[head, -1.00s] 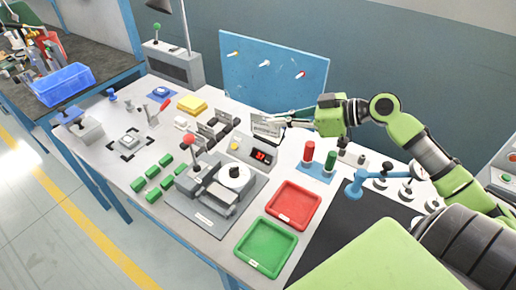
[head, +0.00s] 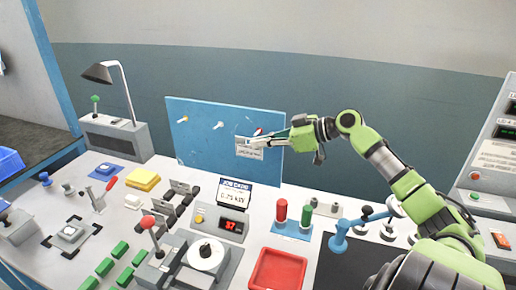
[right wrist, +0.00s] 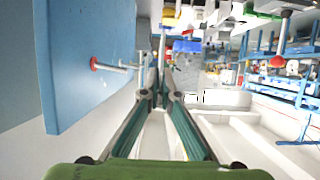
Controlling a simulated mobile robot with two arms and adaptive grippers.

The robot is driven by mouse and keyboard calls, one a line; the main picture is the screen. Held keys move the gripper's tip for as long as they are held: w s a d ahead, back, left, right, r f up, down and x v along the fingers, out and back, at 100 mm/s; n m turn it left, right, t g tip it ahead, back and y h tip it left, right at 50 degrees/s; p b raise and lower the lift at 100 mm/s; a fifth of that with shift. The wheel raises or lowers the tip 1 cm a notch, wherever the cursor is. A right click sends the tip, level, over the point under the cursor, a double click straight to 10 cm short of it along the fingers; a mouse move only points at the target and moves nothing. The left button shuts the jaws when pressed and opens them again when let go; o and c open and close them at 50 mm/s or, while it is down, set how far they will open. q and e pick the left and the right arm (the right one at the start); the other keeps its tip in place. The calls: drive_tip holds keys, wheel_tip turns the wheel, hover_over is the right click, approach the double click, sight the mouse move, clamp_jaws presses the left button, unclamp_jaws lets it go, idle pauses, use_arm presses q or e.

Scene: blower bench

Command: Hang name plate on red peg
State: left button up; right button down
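The pale name plate (head: 248,152), with dark print, is held upright in front of the blue peg board (head: 205,150). My right gripper (head: 274,141) is shut on its right side. The red peg (head: 258,131) shows just above the plate at the board's right. In the right wrist view, the peg's red collar (right wrist: 95,63) and pale shaft stick out from the board, left of my gripper (right wrist: 158,94). The plate is nearly edge-on there, and I cannot tell whether it touches the peg tip. My left gripper is out of view.
An orange-tipped peg (head: 183,119) and a white peg (head: 217,125) sit further left on the board. Below stand a job card (head: 234,193), a red display box (head: 225,224), and red and green cylinders (head: 306,215). A lamp (head: 98,73) stands at left.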

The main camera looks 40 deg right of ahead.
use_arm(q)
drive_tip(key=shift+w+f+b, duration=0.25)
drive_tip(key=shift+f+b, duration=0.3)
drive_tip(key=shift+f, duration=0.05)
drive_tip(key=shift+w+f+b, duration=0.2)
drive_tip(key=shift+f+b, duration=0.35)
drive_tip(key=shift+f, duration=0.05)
use_arm(e)
drive_tip(key=w+d, duration=0.3)
drive_tip(key=d, duration=0.3)
drive_tip(key=shift+f, duration=0.45)
drive_tip(key=c, duration=2.2)
unclamp_jaws()
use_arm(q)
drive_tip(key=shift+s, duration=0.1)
use_arm(e)
drive_tip(key=shift+r, duration=0.2)
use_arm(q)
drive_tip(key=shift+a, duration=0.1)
use_arm(e)
drive_tip(key=shift+r, duration=0.1)
